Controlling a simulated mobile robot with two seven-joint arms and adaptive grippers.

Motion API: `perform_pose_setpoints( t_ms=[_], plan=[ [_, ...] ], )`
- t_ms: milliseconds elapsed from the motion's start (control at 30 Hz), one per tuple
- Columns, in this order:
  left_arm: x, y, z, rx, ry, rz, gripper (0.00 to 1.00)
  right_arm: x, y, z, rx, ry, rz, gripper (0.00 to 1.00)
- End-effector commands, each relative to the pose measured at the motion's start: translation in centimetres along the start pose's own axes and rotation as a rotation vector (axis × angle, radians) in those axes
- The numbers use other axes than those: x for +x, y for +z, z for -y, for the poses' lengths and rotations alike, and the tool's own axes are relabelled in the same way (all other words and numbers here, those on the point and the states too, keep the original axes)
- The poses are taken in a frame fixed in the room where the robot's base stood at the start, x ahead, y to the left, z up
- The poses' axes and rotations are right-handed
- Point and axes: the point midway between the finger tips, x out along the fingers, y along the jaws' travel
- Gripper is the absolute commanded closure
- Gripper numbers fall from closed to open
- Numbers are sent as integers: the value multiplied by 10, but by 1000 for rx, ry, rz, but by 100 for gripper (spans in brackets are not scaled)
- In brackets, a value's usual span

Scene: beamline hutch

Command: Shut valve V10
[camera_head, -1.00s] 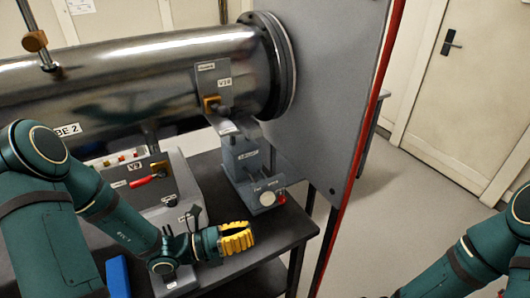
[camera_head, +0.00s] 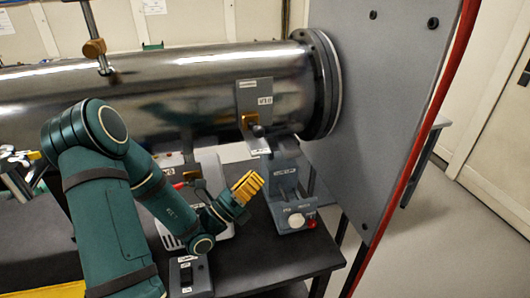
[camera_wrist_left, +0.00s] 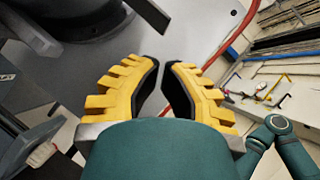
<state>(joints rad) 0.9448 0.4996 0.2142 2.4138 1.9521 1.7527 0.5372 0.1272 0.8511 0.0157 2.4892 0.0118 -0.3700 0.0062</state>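A grey plate (camera_head: 254,97) with a small label, which seems to read V10, sits on the right end of the steel tube (camera_head: 190,95). A brass valve body (camera_head: 249,120) is on it, with a dark handle (camera_head: 258,131) low on its right; the handle's exact angle is hard to tell. My left gripper (camera_head: 248,186) with yellow fingers is below the valve, apart from it, beside the grey stand. In the left wrist view its fingers (camera_wrist_left: 163,62) are a little apart with nothing between them. My right gripper is not in view.
A grey stand (camera_head: 285,180) with a white knob (camera_head: 296,220) and red button (camera_head: 311,223) is just right of my left gripper. A grey wall panel (camera_head: 375,100) with a red edge closes off the right.

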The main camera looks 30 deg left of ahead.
Motion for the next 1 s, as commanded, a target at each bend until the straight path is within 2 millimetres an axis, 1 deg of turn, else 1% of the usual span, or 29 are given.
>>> perform_pose_setpoints(
  t_ms=[167, 500, 567, 700, 800, 1000],
  plan=[
    [22, 0, 1, 2, -4, 0, 100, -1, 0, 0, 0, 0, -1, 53],
    [88, 0, 1, 2, -5, -1, 100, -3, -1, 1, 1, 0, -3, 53],
    [99, 0, 2, 0, -5, 0, 100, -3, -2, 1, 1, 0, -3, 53],
    [91, 21, 0, 5, 2, 1, 100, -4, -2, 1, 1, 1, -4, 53],
    [88, 30, 0, 3, 0, 0, 100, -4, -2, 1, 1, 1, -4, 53],
    [85, 38, 0, 1, 0, 0, 100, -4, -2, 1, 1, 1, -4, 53]
  ],
)
